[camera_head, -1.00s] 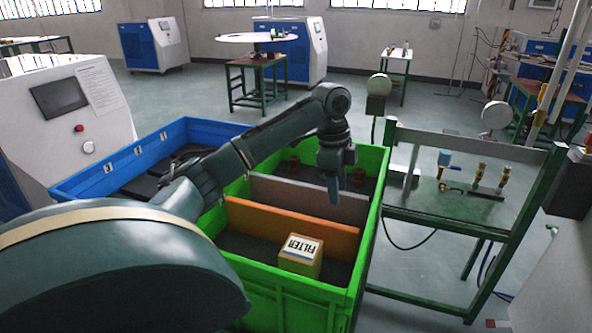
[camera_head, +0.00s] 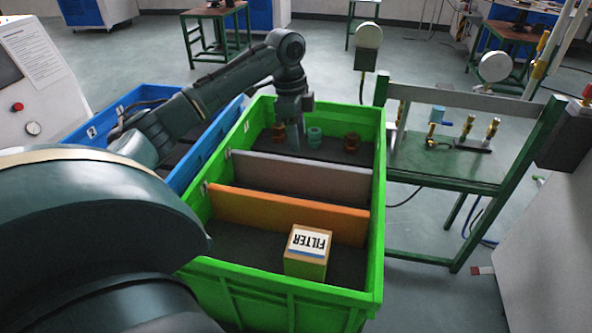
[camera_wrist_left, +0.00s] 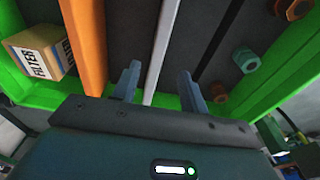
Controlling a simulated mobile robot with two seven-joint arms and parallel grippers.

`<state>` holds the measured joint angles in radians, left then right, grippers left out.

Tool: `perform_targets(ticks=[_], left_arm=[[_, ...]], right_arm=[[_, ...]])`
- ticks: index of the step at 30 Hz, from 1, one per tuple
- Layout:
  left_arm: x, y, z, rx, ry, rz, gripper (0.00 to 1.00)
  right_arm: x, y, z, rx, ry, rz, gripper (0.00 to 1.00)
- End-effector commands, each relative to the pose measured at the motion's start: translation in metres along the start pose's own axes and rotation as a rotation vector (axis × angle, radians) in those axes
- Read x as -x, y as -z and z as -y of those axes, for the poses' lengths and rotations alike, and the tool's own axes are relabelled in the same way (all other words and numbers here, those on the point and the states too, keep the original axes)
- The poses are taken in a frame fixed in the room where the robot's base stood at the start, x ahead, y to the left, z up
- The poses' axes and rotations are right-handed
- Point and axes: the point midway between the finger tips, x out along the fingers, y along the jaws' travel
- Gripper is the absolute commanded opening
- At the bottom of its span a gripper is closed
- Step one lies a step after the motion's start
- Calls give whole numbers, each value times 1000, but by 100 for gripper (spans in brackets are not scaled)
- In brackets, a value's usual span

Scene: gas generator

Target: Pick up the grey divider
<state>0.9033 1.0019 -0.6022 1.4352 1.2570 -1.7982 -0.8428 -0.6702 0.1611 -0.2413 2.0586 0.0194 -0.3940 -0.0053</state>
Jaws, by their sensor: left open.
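The grey divider (camera_head: 303,174) stands upright across the green crate (camera_head: 374,200), behind and parallel to an orange divider (camera_head: 287,212). My left gripper (camera_head: 292,132) points down over the crate, just behind the grey divider in the head view. In the left wrist view my left gripper (camera_wrist_left: 160,82) is open, with one finger on each side of the grey divider's line (camera_wrist_left: 160,55). The divider shows there edge-on as a thin pale strip. I cannot tell how deep the fingers reach. My right gripper is not in view.
A yellow box marked FILTER (camera_head: 307,253) sits in the crate's front compartment. Several fittings, one of them teal (camera_head: 314,138) and one brown (camera_head: 352,142), stand in the rear compartment. A blue crate (camera_head: 92,128) is at left, a green work table (camera_head: 445,165) at right.

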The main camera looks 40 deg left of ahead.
Motion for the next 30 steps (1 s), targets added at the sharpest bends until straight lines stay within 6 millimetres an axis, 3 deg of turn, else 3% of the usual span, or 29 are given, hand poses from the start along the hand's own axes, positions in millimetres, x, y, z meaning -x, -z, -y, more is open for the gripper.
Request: perform_targets(ticks=[7, 14, 24, 30], left_arm=[[-47, 0, -1, 0, -5, 2, 44], [-64, -1, -1, 0, -2, 2, 44], [-109, -6, -3, 0, -3, 1, 44], [-113, -6, -3, -1, -1, 1, 44]], right_arm=[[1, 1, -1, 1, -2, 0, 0], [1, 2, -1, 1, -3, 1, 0], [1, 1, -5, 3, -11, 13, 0], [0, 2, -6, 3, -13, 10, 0]])
